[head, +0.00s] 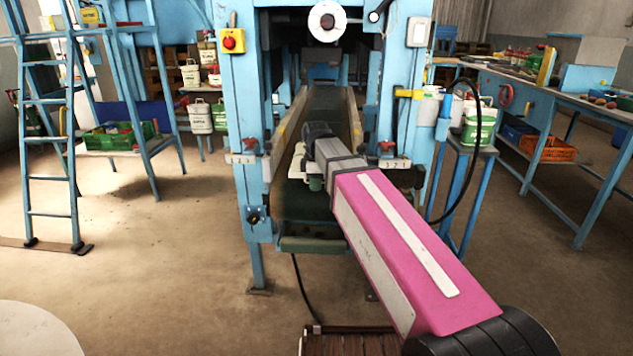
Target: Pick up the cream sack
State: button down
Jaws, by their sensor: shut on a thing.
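A small cream sack (297,163) shows at the near part of the dark conveyor belt, mostly hidden behind my wrist. Only a pale patch of it shows, at the left of my arm. My gripper (306,158) is at the sack, shut on it, with its fingers largely hidden by the wrist. I cannot tell whether the sack touches the belt (327,105) or is held just above it.
A blue machine frame (250,120) stands close on both sides of the belt, with low side rails along it. Pale sacks (200,116) stand at the left, and another green-and-white one (478,125) is on a stand at the right. A blue ladder (48,130) stands far left.

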jog(key=shift+s, duration=0.3)
jog(key=c, duration=1.2)
grip_release()
jog(key=shift+o, duration=0.2)
notch_tip(320, 180, up, 11)
jog(key=shift+f, duration=0.1)
